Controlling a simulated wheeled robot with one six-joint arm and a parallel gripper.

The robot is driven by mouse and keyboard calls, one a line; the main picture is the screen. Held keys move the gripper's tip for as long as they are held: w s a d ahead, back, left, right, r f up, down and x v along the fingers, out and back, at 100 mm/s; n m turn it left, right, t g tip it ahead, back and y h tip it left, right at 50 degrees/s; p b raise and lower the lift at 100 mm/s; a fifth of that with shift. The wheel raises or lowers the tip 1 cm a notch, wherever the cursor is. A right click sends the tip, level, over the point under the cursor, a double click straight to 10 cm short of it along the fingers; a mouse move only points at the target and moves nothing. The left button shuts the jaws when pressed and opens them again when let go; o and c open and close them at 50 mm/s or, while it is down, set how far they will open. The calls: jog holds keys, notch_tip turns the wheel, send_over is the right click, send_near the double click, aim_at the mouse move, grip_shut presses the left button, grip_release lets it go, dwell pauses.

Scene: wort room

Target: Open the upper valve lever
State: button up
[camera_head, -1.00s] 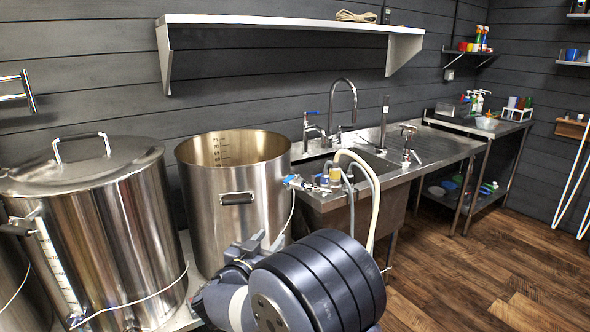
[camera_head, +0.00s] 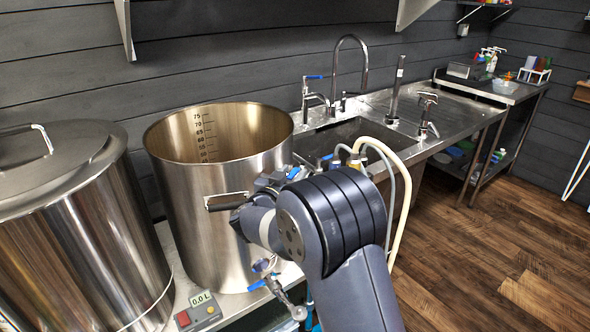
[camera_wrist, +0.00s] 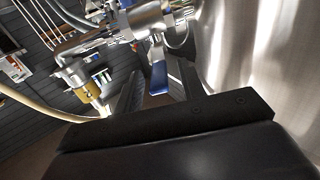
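The upper valve is a metal valve (camera_wrist: 148,22) on the side of the steel pot (camera_head: 219,225). In the wrist view its blue lever (camera_wrist: 159,77) points down toward my gripper. My gripper (camera_wrist: 157,68) is open, with its two dark fingers on either side of the blue lever. I cannot tell whether either finger touches it. In the head view my arm hides my fingers and most of the upper valve. A lower valve with a blue lever (camera_head: 257,285) shows near the pot's foot.
A lidded steel pot (camera_head: 70,230) stands at the left. A hose (camera_head: 398,205) and fittings hang close beside the upper valve. A sink with a tall tap (camera_head: 363,85) is behind. A box with a 0.0 L display (camera_head: 201,300) sits on the bench edge. Wooden floor is clear at right.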

jog(key=shift+x, duration=1.15)
grip_shut()
